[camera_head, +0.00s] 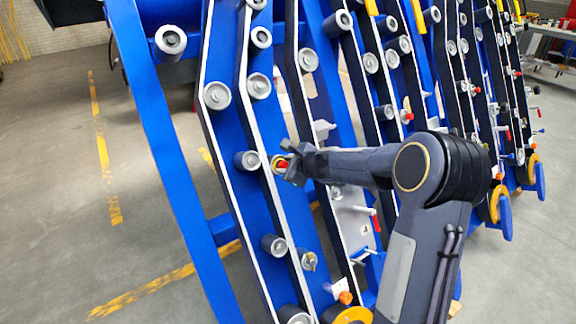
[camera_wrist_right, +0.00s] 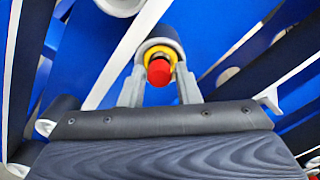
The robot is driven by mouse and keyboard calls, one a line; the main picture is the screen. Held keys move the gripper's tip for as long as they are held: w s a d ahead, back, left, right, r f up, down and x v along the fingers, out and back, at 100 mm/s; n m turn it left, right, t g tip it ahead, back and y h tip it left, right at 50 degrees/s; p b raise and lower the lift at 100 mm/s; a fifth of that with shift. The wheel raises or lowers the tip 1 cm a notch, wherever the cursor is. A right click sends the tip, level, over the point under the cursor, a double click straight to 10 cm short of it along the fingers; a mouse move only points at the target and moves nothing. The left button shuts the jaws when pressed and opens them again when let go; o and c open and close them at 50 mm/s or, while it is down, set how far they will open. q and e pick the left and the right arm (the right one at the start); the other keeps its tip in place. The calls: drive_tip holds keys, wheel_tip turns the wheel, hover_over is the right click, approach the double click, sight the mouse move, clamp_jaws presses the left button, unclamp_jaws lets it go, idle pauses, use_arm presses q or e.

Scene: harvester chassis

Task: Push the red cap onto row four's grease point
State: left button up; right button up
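The red cap (camera_wrist_right: 158,72) sits at the middle of a yellow ring (camera_wrist_right: 158,50) on the end of a dark cylinder, in the right wrist view. In the head view the red cap (camera_head: 282,165) shows small, partly covered by my gripper. In the head view the right gripper (camera_head: 287,163) reaches in from the right, close to the chassis row. Whether the cap is fully seated cannot be told. My left gripper is not in view.
Blue slanted beams (camera_head: 165,150) and rows with several grey rollers (camera_head: 217,95) surround the gripper closely. Open floor (camera_head: 60,200) lies left.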

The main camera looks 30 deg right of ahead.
drive_tip(key=o, duration=0.3)
drive_tip(key=shift+o, duration=0.2)
drive_tip(key=shift+r, duration=0.1)
drive_tip(key=p+v, duration=0.1)
drive_tip(key=v, duration=0.6)
drive_tip(key=shift+s, duration=0.35)
drive_tip(key=shift+r, duration=0.15)
